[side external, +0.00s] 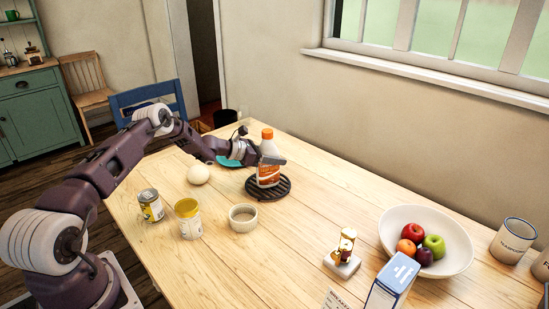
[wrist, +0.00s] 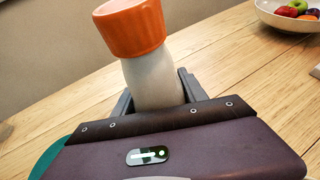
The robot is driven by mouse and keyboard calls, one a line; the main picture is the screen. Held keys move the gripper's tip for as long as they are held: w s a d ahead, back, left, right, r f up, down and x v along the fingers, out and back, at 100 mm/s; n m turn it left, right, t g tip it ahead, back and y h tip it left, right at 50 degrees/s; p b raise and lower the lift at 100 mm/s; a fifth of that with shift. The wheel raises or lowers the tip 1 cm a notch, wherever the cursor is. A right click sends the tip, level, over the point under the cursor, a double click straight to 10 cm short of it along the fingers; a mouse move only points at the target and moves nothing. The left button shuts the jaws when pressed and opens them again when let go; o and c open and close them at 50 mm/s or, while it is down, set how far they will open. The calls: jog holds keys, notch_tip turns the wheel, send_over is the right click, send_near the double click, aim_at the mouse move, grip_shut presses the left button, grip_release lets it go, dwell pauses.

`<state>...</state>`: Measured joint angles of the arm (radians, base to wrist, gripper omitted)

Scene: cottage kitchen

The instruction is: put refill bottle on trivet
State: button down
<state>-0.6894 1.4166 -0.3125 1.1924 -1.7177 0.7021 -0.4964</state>
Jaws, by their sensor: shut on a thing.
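The refill bottle (side external: 268,165) has a white body, an orange label and an orange cap. It stands upright on or just over the dark slatted round trivet (side external: 282,188); I cannot tell whether its base touches. My gripper (side external: 272,160) is shut on the bottle, reaching in from the left at its upper body. In the wrist view the bottle's neck and cap (wrist: 133,28) rise between my two fingers (wrist: 155,95). The bottle's lower part and the trivet are hidden in that view.
A cream bowl (side external: 243,222), a yellow-lidded jar (side external: 188,225), a can (side external: 151,207) and a round pale object (side external: 198,174) stand near the trivet. A teal plate (side external: 228,161) lies behind my gripper. A fruit bowl (side external: 464,262) and a blue box (side external: 393,282) are at the right.

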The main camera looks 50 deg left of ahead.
jog(key=c, duration=0.6)
grip_release()
jog(key=shift+a+r, duration=0.1)
jog(key=shift+r, duration=0.05)
jog(key=v, duration=1.2)
